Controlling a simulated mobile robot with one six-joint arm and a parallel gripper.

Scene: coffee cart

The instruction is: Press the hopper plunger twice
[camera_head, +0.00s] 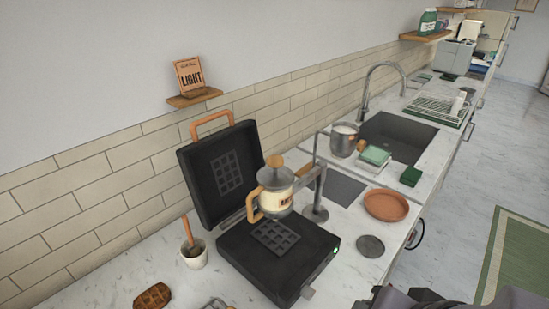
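The hopper (279,198) is a cream container with a metal top, a partly visible dark label and a yellow side handle. A wooden knob (274,161), which looks like its plunger, stands on top. The hopper hangs from a grey metal stand (319,212) above the open waffle iron (270,262). The dark grey and purple parts at the bottom right edge look like my own arm. My gripper's fingertips do not show, so nothing is seen touching the plunger.
The iron's raised lid (222,172) stands behind the hopper at left. A cup with a wooden-handled tool (194,254) and a waffle (152,297) are at left. A terracotta plate (386,204), dark disc (370,246) and metal pitcher (343,140) are at right.

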